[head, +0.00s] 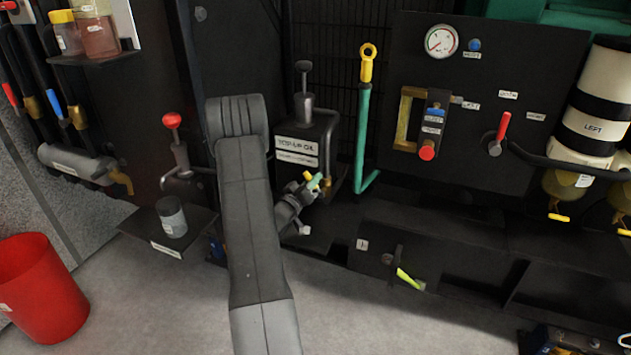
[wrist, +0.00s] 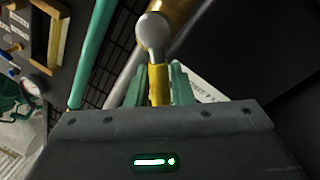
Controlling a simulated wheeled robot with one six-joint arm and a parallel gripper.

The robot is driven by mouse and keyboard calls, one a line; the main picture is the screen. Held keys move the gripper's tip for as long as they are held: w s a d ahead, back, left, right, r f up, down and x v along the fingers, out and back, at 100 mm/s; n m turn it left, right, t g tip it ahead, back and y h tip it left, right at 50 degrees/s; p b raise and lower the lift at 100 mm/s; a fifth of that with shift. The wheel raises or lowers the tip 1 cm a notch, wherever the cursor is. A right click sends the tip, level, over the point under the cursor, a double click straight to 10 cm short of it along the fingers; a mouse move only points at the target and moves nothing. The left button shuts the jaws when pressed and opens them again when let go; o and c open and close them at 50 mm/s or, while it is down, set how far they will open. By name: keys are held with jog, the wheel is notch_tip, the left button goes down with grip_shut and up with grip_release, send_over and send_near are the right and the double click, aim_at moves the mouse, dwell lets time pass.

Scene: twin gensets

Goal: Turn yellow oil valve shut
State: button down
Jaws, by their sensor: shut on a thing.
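My gripper (head: 315,182) is in front of the top-up oil can (head: 297,150), to the right of my arm in the head view. In the wrist view its green fingers (wrist: 157,90) are shut on the yellow valve handle (wrist: 158,82), one on each side of it. A round grey metal end (wrist: 154,32) shows beyond the yellow part. In the head view only a small bit of yellow (head: 307,175) shows at the fingertips, and the rest of the valve is hidden. The handle's angle to its pipe cannot be told.
A teal tube (head: 361,135) with a yellow ring-topped dipstick (head: 367,65) stands just right of the gripper. A dark panel has a gauge (head: 441,41) and a red lever (head: 503,127). A red bucket (head: 40,290) and a shelf jar (head: 171,217) are at left.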

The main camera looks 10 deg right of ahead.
jog(key=f+n+t, duration=0.1)
jog(key=n, duration=0.3)
jog(key=a+f+n+y+b, duration=0.1)
jog(key=n, duration=0.3)
jog(key=w+f+n+t+y, duration=0.1)
jog(key=f+n, duration=0.1)
jog(key=n, duration=0.2)
jog(key=shift+a+t+b, duration=0.3)
jog(key=shift+a, duration=0.05)
jog(key=shift+f, duration=0.1)
jog(key=c, duration=1.3)
grip_release()
jog(key=p+v, duration=0.1)
jog(key=v, duration=1.2)
jog(key=shift+s+a, duration=0.25)
jog(key=shift+s, duration=0.05)
